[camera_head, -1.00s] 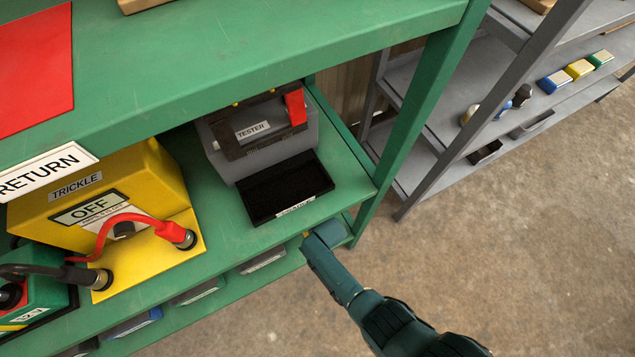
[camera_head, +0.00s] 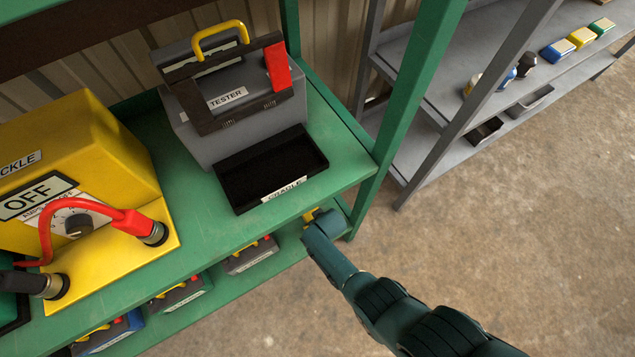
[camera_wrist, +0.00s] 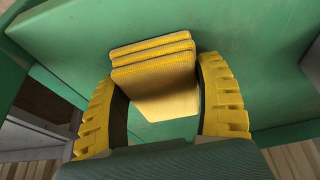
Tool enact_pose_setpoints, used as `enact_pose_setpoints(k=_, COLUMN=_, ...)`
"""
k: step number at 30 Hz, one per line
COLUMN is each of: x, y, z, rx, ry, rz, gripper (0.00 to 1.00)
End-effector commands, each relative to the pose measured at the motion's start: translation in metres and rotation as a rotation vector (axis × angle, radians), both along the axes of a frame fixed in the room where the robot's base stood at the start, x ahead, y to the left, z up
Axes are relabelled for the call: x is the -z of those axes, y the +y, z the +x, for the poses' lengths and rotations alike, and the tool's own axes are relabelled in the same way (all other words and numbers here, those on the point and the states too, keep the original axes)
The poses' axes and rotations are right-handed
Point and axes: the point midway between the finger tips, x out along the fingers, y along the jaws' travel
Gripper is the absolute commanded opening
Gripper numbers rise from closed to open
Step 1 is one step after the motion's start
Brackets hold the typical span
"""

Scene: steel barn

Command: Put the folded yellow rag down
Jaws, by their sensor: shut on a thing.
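The folded yellow rag (camera_wrist: 155,75) shows in the wrist view as a stack of several ribbed folds. My gripper (camera_wrist: 157,90) is shut on it, with one yellow ridged finger at each side. A green surface (camera_wrist: 265,60) lies behind the rag; I cannot tell whether the rag touches it. In the head view my gripper (camera_head: 322,226) is at the right end of the green rack, below the middle shelf (camera_head: 205,225) and near the lower shelf. There only a small yellow patch shows beside it, and the rag cannot be made out.
On the middle shelf stand a grey tester (camera_head: 230,105), an empty black cradle (camera_head: 270,168) and a yellow charger (camera_head: 75,170) with cables. Several batteries (camera_head: 250,255) stand on the shelf below. A green post (camera_head: 408,105) rises close to my gripper. A grey rack (camera_head: 465,120) stands to the right.

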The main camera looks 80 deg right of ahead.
Motion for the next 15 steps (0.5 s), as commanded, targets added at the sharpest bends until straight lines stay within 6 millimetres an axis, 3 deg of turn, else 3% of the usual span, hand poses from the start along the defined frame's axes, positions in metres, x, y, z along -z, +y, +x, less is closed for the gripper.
enact_pose_setpoints(k=1, x=0.0012, y=-0.0004, z=0.0004, rx=0.0, ry=0.001, rz=0.001, gripper=0.33)
enact_pose_setpoints(k=2, x=0.0023, y=0.0001, z=-0.0001, rx=0.0, ry=0.001, rz=0.001, gripper=0.73)
enact_pose_setpoints(k=6, x=0.002, y=0.0002, z=-0.0002, rx=0.0, ry=0.001, rz=0.001, gripper=0.99)
enact_pose_setpoints(k=15, x=0.0017, y=0.0001, z=-0.0002, rx=0.0, ry=0.001, rz=0.001, gripper=0.99)
